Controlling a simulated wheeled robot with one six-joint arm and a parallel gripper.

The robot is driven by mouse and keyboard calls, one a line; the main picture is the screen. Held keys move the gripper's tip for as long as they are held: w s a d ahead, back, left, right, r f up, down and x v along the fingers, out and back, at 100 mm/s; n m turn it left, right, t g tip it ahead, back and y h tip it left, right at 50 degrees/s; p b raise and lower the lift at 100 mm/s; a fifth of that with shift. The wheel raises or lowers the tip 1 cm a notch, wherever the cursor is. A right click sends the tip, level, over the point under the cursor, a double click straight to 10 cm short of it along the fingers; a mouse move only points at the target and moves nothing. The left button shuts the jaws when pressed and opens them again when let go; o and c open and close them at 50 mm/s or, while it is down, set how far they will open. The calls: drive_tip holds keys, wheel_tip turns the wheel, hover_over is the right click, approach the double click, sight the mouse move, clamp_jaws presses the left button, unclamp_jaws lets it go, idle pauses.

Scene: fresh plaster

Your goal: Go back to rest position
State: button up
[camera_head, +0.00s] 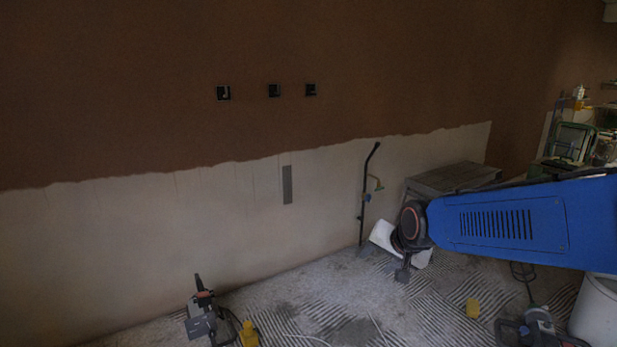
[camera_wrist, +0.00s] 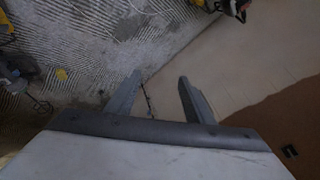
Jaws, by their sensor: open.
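My gripper (camera_wrist: 160,77) is open, with its two grey fingers apart and nothing between them in the wrist view. In the head view my blue arm reaches in from the right. The wrist view looks past the fingers at the floor and the foot of the wall.
A half-plastered wall (camera_head: 120,240) runs behind, with a black pipe (camera_head: 366,190) standing against it. A grey box (camera_head: 453,178) is behind my arm. A power tool (camera_head: 202,318), a yellow object (camera_head: 473,308) and a white bucket (camera_head: 598,312) stand on the floor.

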drive_tip(key=s+d+n+g, duration=0.1)
drive_tip(key=s+d, duration=0.2)
drive_tip(key=s, duration=0.6)
drive_tip(key=s+d+f+n+g+h, duration=0.1)
drive_tip(key=s+d, duration=0.3)
drive_tip(key=s, duration=0.5)
drive_tip(key=s+d+n+h, duration=0.1)
drive_tip(key=s+d+n, duration=0.2)
drive_tip(key=s, duration=0.6)
drive_tip(key=shift+d+f+g, duration=0.2)
drive_tip(key=shift+d+g, duration=0.2)
drive_tip(key=shift+d, duration=0.25)
